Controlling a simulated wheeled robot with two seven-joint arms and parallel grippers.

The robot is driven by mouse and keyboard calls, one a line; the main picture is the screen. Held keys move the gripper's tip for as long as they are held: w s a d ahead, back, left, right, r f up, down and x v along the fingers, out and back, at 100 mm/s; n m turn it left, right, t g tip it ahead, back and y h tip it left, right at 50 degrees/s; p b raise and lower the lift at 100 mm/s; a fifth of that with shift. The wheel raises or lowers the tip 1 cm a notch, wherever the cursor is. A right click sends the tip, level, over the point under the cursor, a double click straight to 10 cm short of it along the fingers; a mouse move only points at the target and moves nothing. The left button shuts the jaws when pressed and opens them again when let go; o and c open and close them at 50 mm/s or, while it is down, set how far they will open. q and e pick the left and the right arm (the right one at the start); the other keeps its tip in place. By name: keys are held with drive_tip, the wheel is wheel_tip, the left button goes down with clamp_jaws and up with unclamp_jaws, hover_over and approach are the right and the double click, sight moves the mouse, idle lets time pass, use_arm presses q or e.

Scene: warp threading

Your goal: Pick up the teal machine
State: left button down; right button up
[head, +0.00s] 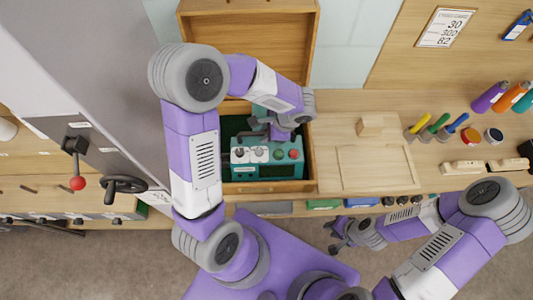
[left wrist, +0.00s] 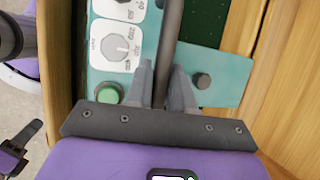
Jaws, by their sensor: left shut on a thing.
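The teal machine (head: 266,171) sits in an open wooden box with a dark green lining. Its top has white dial plates, a green button and a red button. My left gripper (head: 268,128) is over the machine's far side. In the left wrist view its fingers (left wrist: 166,85) are shut on the machine's dark grey handle bar, above the teal top (left wrist: 222,76). The green button (left wrist: 109,94) and a dial show beside the fingers. My left arm hides part of the machine's back. My right gripper (head: 338,233) is open and empty, in front of the bench edge.
The wooden box (head: 310,157) has close side walls, and its lid (head: 247,40) stands open behind. A wooden board (head: 375,165) with a small block (head: 370,126) lies to the right. Further right are markers and bottles. A grey cabinet with a red-knobbed lever (head: 77,183) stands at left.

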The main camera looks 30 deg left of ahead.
use_arm(q)
drive_tip(key=shift+w, duration=0.1)
wheel_tip(320, 180, up, 10)
drive_tip(key=p, duration=0.2)
drive_tip(key=shift+r+p, duration=0.2)
drive_tip(key=shift+p, duration=0.15)
wheel_tip(320, 180, up, 13)
drive_tip(key=p, duration=1.1)
idle(0.3)
drive_tip(key=shift+f, duration=0.15)
